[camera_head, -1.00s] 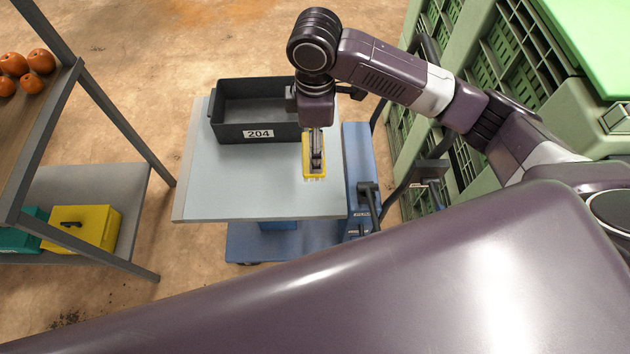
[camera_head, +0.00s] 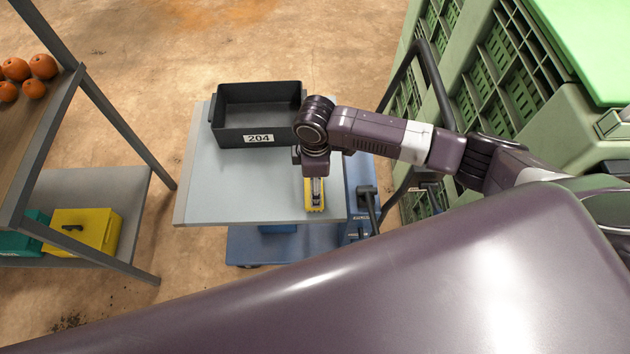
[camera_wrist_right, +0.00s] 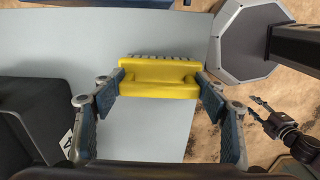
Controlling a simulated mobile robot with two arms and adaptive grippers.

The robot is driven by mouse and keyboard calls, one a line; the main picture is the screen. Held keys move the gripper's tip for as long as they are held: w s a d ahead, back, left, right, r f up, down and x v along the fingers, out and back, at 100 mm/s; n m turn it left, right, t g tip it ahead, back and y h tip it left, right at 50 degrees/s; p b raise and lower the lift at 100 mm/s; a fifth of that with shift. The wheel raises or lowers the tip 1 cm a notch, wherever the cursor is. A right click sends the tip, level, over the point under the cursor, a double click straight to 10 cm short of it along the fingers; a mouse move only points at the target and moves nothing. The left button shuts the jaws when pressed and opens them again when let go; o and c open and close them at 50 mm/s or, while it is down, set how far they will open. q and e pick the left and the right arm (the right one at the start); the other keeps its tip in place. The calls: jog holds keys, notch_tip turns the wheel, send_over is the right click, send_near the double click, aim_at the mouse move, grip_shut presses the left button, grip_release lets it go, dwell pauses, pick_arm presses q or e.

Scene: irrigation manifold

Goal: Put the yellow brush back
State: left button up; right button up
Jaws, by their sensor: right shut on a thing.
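The yellow brush (camera_head: 315,205) is at the front right of the pale table top (camera_head: 225,190), under my right gripper (camera_head: 316,191). In the right wrist view the brush's yellow body (camera_wrist_right: 158,78) spans between both fingers, with its bristles showing along the far side. My right gripper (camera_wrist_right: 160,85) is shut on it. I cannot tell whether the brush touches the table top. A dark gripper, which appears to be my left one (camera_wrist_right: 261,109), shows at the right of the wrist view with its fingers apart and empty.
A black bin (camera_head: 257,127) labelled 204 stands at the back of the table top. A blue wheeled base (camera_head: 290,243) is below. A shelf (camera_head: 95,190) with a yellow box (camera_head: 85,228) is at left, and green crates (camera_head: 500,60) at right. The table's left front is clear.

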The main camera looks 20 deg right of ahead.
jog(key=o, duration=1.1)
jog(key=shift+f, duration=0.1)
notch_tip(320, 180, up, 12)
jog(key=b, duration=0.1)
dwell(0.3)
